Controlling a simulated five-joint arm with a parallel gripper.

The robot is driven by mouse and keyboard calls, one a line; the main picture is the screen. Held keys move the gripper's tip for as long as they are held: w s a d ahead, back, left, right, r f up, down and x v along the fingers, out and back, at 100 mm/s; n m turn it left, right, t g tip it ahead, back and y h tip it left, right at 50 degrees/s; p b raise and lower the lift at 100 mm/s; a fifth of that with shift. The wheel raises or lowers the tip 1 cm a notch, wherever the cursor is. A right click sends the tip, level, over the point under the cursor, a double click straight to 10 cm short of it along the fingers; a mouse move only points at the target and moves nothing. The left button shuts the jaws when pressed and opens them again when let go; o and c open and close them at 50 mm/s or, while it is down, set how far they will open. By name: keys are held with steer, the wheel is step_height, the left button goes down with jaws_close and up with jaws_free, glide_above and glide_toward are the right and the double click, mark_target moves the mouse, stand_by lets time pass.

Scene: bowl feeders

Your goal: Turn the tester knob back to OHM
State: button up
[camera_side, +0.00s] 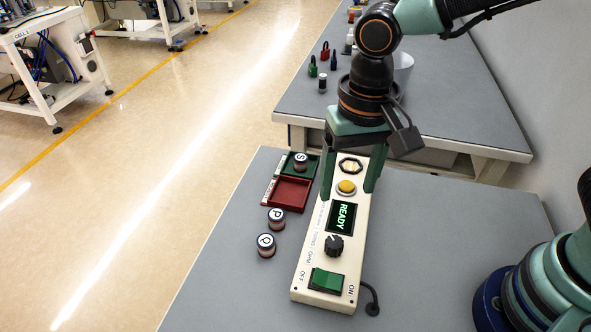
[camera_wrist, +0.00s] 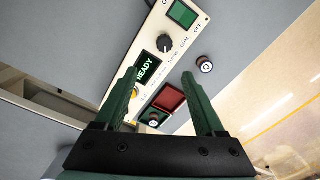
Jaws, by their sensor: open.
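The long cream tester (camera_side: 310,295) lies on the near grey bench. Its black knob (camera_side: 334,246) sits between the green-lit READY display (camera_side: 342,217) and the green rocker switch (camera_side: 327,281). The knob also shows in the wrist view (camera_wrist: 165,43). Printed labels, OHM among them, run along its left side; I cannot tell which one the knob's mark points at. My gripper (camera_side: 348,194) is open and empty over the tester's far end, one finger on each side, near the yellow button (camera_side: 346,187). In the wrist view (camera_wrist: 160,73) the fingertips are apart from the knob.
Two lettered spools (camera_side: 277,219) (camera_side: 266,245) stand left of the tester. A red tray (camera_side: 289,207) is empty; the green tray (camera_side: 313,166) behind it holds a spool marked S (camera_side: 301,161). A black cable (camera_side: 372,300) leaves the tester's near right. The bench to the right is clear.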

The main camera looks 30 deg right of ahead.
mark_target(335, 243)
steer(key=f, duration=0.4)
steer(key=a+f, duration=0.1)
steer(key=f, duration=0.8)
steer(key=shift+s+a, duration=0.25)
steer(key=shift+s, duration=0.1)
jaws_close()
